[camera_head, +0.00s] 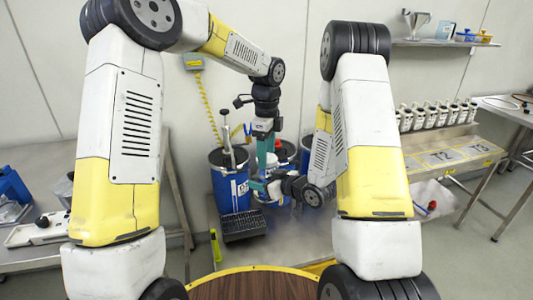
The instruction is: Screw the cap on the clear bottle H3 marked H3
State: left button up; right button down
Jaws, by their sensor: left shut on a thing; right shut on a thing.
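My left gripper (262,150) points down, with its teal fingers in front of the blue drums. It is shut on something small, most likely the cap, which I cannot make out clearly. My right gripper (257,186) is just below it, pointing left. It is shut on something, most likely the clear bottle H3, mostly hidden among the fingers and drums. The H3 mark is not readable. I cannot tell whether cap and bottle touch.
A blue drum (229,190) stands behind the grippers. A black crate (243,226) lies below them. A row of pale bottles (437,116) stands on the bench (452,157) at right. A yellow-rimmed wooden top (255,285) is in front. A wall shelf (445,43) holds small items.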

pick_arm(q)
jog(key=m, duration=2.1)
jog(key=shift+f, duration=0.1)
jog(key=o, duration=1.4)
jog(key=shift+c, duration=0.2)
notch_tip(320, 180, up, 12)
